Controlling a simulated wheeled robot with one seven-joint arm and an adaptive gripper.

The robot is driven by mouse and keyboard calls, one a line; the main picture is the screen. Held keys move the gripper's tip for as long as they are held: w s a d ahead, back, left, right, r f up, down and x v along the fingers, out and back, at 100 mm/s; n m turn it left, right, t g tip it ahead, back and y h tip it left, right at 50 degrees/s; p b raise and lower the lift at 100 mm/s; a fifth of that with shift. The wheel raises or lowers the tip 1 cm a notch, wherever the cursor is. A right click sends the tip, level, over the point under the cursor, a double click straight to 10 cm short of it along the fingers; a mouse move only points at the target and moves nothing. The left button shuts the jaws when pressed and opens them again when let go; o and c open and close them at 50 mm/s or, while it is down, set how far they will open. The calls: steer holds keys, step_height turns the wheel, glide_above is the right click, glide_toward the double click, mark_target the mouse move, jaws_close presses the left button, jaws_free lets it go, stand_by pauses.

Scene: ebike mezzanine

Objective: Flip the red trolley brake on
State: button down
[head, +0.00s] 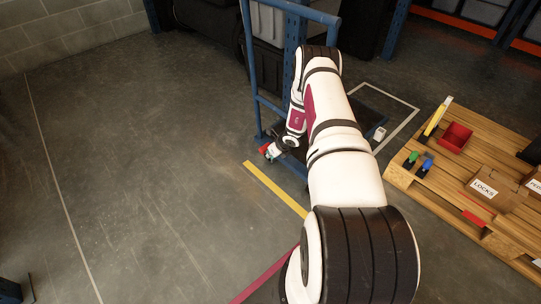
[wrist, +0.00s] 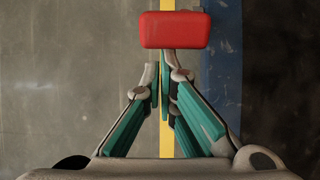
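The red trolley brake (wrist: 176,30) is a rounded red block just beyond my fingertips in the wrist view, slightly right of their midline. In the head view the brake (head: 264,148) is a small red patch at the near-left lower corner of the blue trolley (head: 252,75). My gripper (wrist: 161,72) has its fingertips drawn together with nothing seen between them. In the head view my gripper (head: 273,154) is low beside the brake. I cannot tell whether the fingertips touch the brake. My arm hides part of the trolley.
A yellow floor line (head: 275,188) runs near the trolley. A wooden pallet (head: 400,178) at the right carries a red bin (head: 455,137), a carton marked LOCKS (head: 490,190) and small items. Open concrete floor (head: 140,150) lies to the left.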

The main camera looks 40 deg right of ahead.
steer(key=shift+w+r, duration=0.55)
steer(key=shift+w, duration=0.15)
steer(key=shift+r, duration=0.1)
steer(key=s+f+v, duration=0.1)
steer(key=v, duration=1)
steer(key=shift+s+r, duration=0.35)
